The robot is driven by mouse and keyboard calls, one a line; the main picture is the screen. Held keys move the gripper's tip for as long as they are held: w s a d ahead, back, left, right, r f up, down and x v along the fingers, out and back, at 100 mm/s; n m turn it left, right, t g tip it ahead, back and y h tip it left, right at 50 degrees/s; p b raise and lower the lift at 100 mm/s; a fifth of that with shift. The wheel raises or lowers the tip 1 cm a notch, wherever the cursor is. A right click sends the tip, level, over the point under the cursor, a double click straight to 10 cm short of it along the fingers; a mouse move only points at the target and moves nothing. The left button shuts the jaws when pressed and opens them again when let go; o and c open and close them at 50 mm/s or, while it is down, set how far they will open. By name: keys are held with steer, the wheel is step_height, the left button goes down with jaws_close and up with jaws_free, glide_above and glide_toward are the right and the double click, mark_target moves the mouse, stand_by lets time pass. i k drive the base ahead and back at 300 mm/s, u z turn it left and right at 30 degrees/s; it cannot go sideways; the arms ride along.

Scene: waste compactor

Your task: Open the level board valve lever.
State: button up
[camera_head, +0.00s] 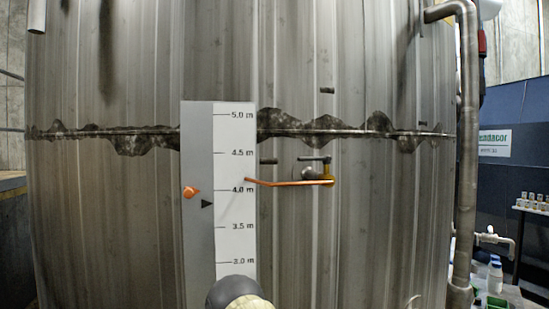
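The level board (198,240) is a tall grey panel with a white metre scale (235,215), standing in front of a large steel tank. To its right is a valve (309,173) with a small grey body. An orange marker (191,192) and a black triangle (207,204) sit near 4.0 m. My gripper is not in view. A rounded dark and pale part, which seems to be my arm, shows at the bottom edge, apart from the lever.
The steel tank (110,220) fills most of the view, with a stained seam across it. A thick vertical pipe (467,150) runs down on the right. Beyond it are bottles (495,277) and a small shelf (530,209). The space around the lever looks clear.

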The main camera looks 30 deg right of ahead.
mark_target(327, 159)
steer(key=u, duration=0.35)
steer(key=k, duration=0.55)
steer(key=z, duration=1.35)
steer(key=i, duration=0.5)
